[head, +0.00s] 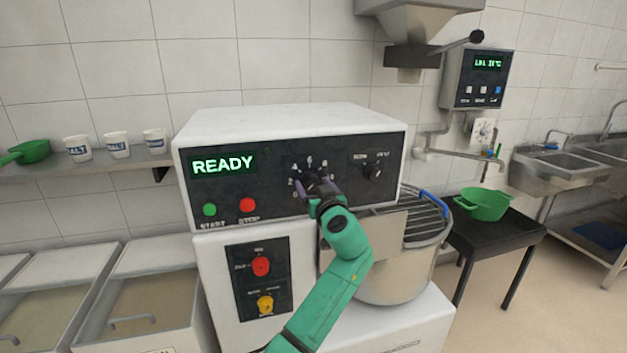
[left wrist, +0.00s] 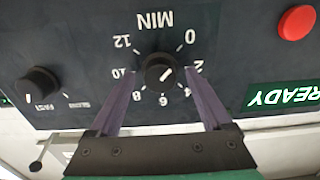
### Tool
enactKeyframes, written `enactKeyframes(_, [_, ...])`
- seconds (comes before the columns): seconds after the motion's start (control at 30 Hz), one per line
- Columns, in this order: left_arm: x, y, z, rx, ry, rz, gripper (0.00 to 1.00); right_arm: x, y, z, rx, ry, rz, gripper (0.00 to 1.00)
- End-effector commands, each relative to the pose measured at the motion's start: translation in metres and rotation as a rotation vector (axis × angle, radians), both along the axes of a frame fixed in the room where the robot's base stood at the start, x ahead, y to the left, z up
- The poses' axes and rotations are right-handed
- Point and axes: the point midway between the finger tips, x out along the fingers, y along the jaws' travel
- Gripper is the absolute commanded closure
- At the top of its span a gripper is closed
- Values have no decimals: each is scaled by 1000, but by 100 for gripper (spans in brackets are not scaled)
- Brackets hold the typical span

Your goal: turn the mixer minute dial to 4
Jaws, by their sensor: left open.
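The MIN dial (left wrist: 159,72) is a round black knob on the mixer's dark control panel, ringed by numbers from 0 to 12. Its white mark seems to point between 0 and 2; I cannot tell exactly. In the head view the dial (head: 310,181) is partly hidden by my gripper. My left gripper (left wrist: 163,76) is open, its two purple fingers on either side of the knob, with no clear contact visible. In the head view the left gripper (head: 320,189) is at the panel's middle. My right gripper is not in view.
The panel has a READY display (head: 223,165), a green START button (head: 209,210), a red STOP button (head: 247,205) and a speed knob (head: 373,172). Red (head: 261,266) and yellow (head: 265,304) knobs sit below. A mixing bowl with a wire guard (head: 425,218) stands right of my arm.

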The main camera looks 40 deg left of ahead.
Motion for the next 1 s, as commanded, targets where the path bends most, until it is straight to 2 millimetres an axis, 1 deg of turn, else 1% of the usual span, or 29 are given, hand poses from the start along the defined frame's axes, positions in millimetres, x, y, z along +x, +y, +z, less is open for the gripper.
enactKeyframes(0.1, [3, 5, -1, -1, 0, 1, 18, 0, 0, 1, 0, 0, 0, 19])
enactKeyframes(0.27, [3, 4, -1, -1, 0, 0, 18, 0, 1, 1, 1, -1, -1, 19])
enactKeyframes(0.3, [3, 4, -1, -1, 0, 0, 25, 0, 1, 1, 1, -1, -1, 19])
enactKeyframes(0.37, [3, 4, -1, -1, 1, 0, 48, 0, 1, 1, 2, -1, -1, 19])
enactKeyframes(0.4, [3, 4, -1, -1, 1, 0, 64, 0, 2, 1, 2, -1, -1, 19])
enactKeyframes(0.47, [3, 4, -1, -1, 1, 0, 86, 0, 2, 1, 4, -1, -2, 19])
enactKeyframes(0.5, [3, 4, -1, -1, 1, 0, 100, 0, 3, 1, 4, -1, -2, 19])
enactKeyframes(0.77, [2, 4, -1, 9, 15, 0, 100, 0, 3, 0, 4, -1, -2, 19])
enactKeyframes(1.0, [2, 4, -2, 61, 90, 0, 100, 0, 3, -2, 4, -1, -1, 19])
